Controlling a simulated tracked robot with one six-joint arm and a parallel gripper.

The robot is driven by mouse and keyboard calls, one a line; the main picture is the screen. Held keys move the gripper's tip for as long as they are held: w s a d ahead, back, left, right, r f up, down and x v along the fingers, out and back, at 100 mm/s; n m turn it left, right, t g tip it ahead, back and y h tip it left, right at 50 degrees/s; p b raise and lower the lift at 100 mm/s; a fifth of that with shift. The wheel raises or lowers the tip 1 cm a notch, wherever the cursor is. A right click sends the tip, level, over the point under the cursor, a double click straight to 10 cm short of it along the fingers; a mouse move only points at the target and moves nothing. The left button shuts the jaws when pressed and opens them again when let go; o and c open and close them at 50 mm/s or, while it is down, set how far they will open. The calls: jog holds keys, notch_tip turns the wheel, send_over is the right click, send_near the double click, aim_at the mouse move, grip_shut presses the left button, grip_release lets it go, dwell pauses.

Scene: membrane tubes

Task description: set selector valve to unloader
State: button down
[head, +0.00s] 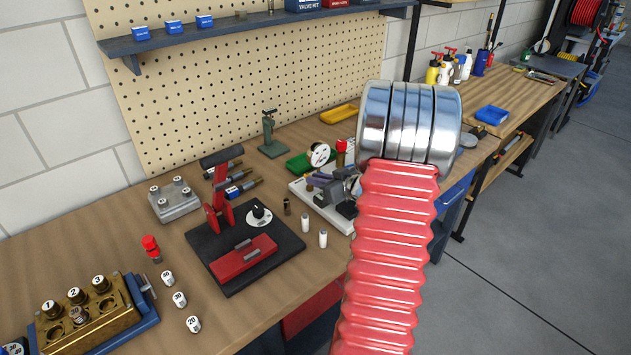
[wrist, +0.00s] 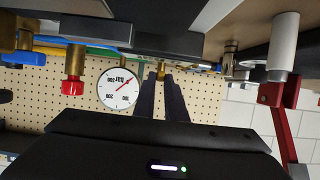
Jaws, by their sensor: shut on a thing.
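A test fixture stands on a pale base plate (head: 335,217) on the bench, partly behind my arm. It carries a round white gauge (head: 319,154) and a red-capped fitting (head: 341,152). In the wrist view, which looks upside down, the gauge (wrist: 120,89) and the red cap (wrist: 73,85) are left of my gripper (wrist: 161,78). My gripper's dark fingers are shut on a small brass part (wrist: 161,70), apparently the selector valve's handle. Most of this part is hidden by the fingers. I cannot read any selector marking or tell its setting.
A black base with a red lever press (head: 217,205) stands left of the fixture. White vials (head: 323,238), a brass block (head: 75,315) and a grey block (head: 174,203) are nearby. A green tray (head: 300,163) lies behind. Pegboard (head: 250,90) backs the bench.

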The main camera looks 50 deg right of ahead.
dwell(0.3)
jog(key=c, duration=1.8)
grip_release()
jog(key=shift+s, duration=0.1)
jog(key=v, duration=1.3)
jog(key=shift+s+r, duration=0.1)
jog(key=shift+s, duration=0.25)
jog(key=shift+w, duration=0.1)
